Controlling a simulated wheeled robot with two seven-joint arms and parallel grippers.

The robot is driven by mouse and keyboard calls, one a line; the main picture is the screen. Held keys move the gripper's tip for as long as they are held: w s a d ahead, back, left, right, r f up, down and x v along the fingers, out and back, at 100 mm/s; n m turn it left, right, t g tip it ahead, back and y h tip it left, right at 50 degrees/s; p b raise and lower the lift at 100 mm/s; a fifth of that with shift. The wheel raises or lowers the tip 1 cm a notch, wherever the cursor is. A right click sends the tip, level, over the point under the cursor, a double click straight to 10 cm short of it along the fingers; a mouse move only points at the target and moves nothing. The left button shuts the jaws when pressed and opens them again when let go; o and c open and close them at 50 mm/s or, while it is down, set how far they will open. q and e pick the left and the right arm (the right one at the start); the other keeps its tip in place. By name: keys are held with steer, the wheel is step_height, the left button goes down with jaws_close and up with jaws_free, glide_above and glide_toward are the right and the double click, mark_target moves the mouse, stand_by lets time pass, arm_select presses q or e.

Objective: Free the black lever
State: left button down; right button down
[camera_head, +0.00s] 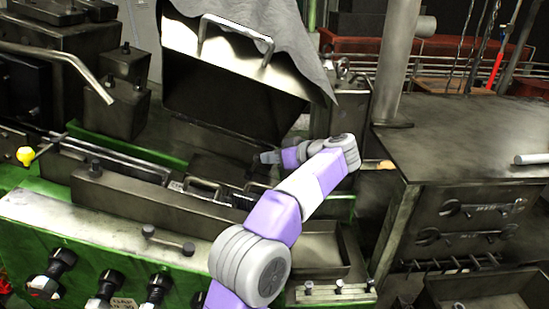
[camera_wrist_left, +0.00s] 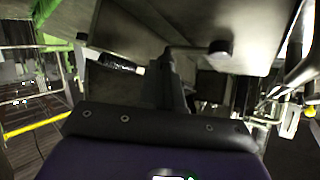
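A short bar with a dark round knob, which looks like the black lever (camera_wrist_left: 220,49), shows in the upper middle of the left wrist view. It sticks out sideways under a large grey metal panel. My left gripper (camera_wrist_left: 170,55) reaches up to the bar's left end in that view; whether it touches the bar I cannot tell. In the head view my left gripper (camera_head: 266,157) is small, below the raised cover, and its finger gap cannot be made out. The lever cannot be clearly picked out in the head view. My right gripper is not in view.
A raised metal cover (camera_head: 225,88) with a handle and grey cloth stands behind the left gripper. A metal table (camera_head: 460,140) and a thick post (camera_head: 396,60) stand to the right. A green machine front (camera_head: 90,250) with dark knobs lies at the lower left.

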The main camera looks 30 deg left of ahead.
arm_select(q)
steer(key=shift+w+a+r, duration=0.15)
steer(key=shift+w+a, duration=0.05)
steer(key=shift+a, duration=0.45)
stand_by(0.3)
steer(key=shift+d+r, duration=0.1)
steer(key=w+p+v, duration=0.1)
steer(key=p+v, duration=0.3)
steer(key=v, duration=0.5)
steer(key=shift+d+p, duration=0.3)
steer(key=shift+d, duration=0.2)
steer(key=shift+w, duration=0.1)
